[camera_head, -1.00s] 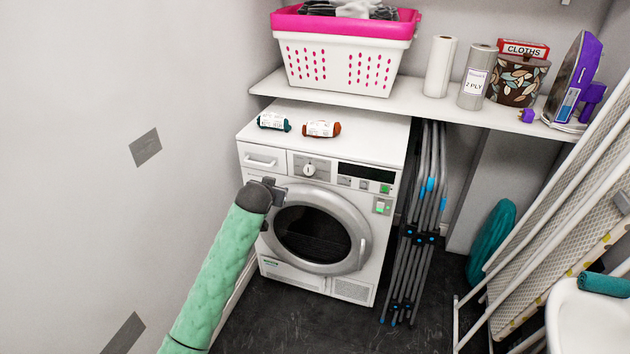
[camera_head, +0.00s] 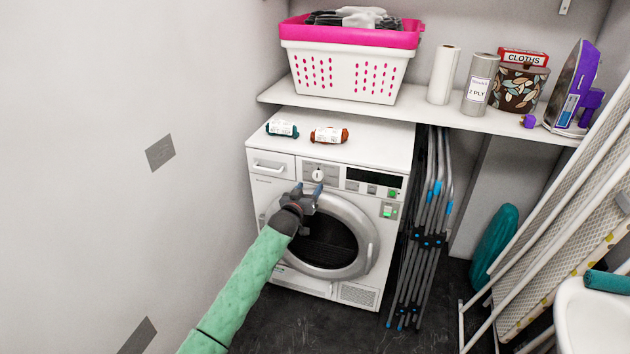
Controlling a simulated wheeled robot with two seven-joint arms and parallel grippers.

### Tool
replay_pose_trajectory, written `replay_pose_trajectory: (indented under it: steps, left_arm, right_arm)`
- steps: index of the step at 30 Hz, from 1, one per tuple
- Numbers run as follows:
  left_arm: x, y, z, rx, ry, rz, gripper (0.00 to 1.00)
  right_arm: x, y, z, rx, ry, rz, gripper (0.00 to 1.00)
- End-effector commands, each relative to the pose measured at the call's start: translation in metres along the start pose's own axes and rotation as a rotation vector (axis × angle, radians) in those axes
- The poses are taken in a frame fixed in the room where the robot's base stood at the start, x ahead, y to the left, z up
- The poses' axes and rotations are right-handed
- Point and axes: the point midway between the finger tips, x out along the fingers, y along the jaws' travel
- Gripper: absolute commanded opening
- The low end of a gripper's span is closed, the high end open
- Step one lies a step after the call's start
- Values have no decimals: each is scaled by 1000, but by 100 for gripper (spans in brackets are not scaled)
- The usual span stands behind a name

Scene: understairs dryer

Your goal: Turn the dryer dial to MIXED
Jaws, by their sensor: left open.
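The white dryer (camera_head: 266,209) stands under the shelf with its round door closed. Its dial (camera_head: 318,174) is a white round knob on the grey panel, between the drawer at left and the dark display (camera_head: 375,178) at right. The dial's markings are too small to read. My left gripper (camera_head: 309,187) is open and empty, its two fingertips just below and in front of the dial. I cannot tell whether a fingertip touches the panel. My right gripper is not in view.
The shelf (camera_head: 430,112) above holds a pink-rimmed basket (camera_head: 345,70), rolls and an iron. A folded grey airer (camera_head: 425,235) stands close at the dryer's right.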

Motion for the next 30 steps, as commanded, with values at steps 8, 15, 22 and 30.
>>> replay_pose_trajectory:
  steps: [8,15,22,30]
  left_arm:
    - [40,0,-1,2,-1,-1,57]
    - [57,0,0,2,-1,0,57]
    - [58,0,0,2,-1,0,57]
    - [58,0,0,2,-1,-1,17]
  right_arm:
    - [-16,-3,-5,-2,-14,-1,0]
    - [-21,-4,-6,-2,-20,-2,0]
    - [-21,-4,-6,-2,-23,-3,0]
    - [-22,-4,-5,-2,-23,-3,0]
